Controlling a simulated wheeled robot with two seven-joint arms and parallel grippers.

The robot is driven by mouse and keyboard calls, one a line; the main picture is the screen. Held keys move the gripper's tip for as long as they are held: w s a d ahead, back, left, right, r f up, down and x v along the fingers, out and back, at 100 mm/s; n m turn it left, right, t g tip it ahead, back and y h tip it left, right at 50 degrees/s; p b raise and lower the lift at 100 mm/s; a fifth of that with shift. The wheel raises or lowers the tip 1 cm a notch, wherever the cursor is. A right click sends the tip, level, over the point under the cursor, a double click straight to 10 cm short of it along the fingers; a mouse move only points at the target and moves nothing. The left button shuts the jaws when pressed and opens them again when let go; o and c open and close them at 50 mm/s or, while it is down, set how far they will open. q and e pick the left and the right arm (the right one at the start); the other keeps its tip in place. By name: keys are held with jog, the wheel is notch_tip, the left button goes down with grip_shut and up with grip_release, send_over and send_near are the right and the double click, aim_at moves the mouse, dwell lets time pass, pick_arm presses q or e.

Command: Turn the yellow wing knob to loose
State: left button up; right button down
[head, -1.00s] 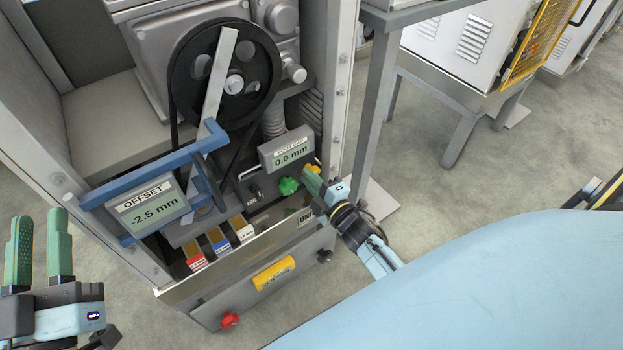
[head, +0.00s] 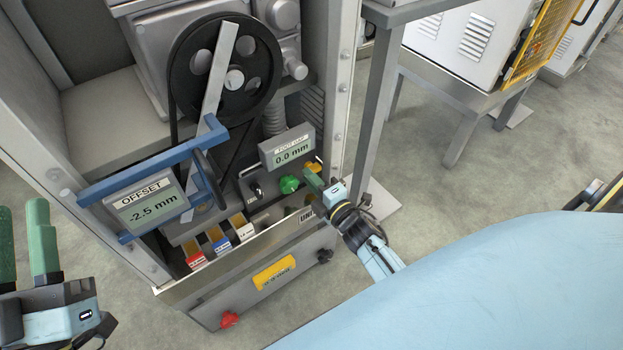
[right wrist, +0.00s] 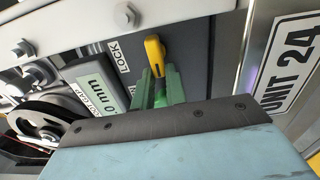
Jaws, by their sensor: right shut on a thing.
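The yellow wing knob (head: 313,167) is on the dark panel at the lower right inside the machine frame, beside the foot gap display. In the right wrist view the yellow wing knob (right wrist: 155,53) stands lengthwise up the picture, with a LOCK label to its left. My right gripper (head: 312,178) reaches it from the front; its green fingers (right wrist: 158,82) are shut on the knob's near end and partly hide it. My left gripper (head: 22,240) is at the far left edge, its green fingers apart and empty, partly cut off by the picture edge.
The foot gap display (head: 287,148) reads 0.0 mm; the offset display (head: 146,205) reads -2.5 mm. A metal post (head: 340,90) stands close to the right. A red knob (head: 229,320) is on the lower front panel.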

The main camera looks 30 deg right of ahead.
jog(key=c, duration=1.7)
grip_release()
jog(key=shift+s, duration=0.1)
